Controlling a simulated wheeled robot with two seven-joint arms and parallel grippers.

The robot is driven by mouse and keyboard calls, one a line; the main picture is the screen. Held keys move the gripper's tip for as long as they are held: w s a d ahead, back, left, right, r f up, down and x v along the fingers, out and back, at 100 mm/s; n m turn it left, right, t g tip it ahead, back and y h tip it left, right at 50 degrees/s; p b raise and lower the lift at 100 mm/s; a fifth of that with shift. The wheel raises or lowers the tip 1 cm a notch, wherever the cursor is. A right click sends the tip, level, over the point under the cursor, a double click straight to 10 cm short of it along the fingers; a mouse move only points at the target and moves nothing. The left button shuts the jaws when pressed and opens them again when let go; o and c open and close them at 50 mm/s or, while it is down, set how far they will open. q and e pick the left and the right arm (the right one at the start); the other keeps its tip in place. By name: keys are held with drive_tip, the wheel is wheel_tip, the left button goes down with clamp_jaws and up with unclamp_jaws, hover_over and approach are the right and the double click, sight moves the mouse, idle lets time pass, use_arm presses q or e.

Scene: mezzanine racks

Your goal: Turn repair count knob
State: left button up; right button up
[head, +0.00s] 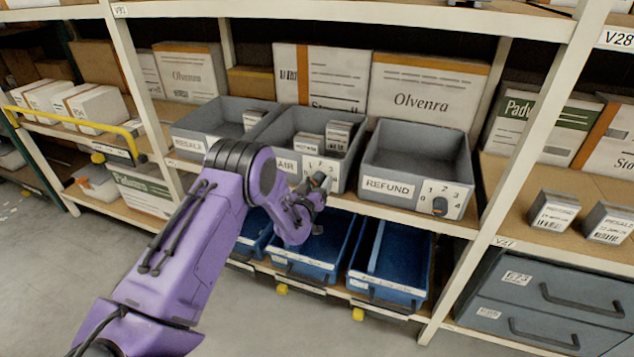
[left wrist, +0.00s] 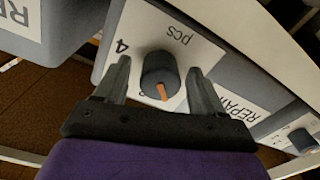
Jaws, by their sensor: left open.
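The repair count knob (left wrist: 158,72) is dark and round, on a white dial plate marked "pcs". Its orange pointer (left wrist: 162,91) points down toward my palm in the left wrist view. A 4 shows on the plate; other digits are mostly hidden by my gripper. My left gripper (left wrist: 162,78) is open, with one finger on each side of the knob; small gaps show and I see no clear contact. In the head view my left gripper (head: 318,186) is at the front of the grey repair bin (head: 338,168) and hides its knob.
The grey refund bin (head: 398,188), with its own knob (head: 440,205), stands to the right. The resale bin (head: 188,145) stands to the left. Blue bins (head: 390,290) sit on the shelf below my gripper. A rack upright (head: 510,150) stands farther right.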

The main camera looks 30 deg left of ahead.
use_arm(q)
drive_tip(key=shift+w, duration=0.15)
drive_tip(key=c, duration=1.1)
drive_tip(key=shift+o, duration=0.2)
drive_tip(key=m+b, duration=0.2)
drive_tip(key=m, duration=0.2)
drive_tip(key=shift+f, duration=0.15)
drive_tip(key=shift+m+b, duration=1.3)
drive_tip(key=shift+m, duration=1)
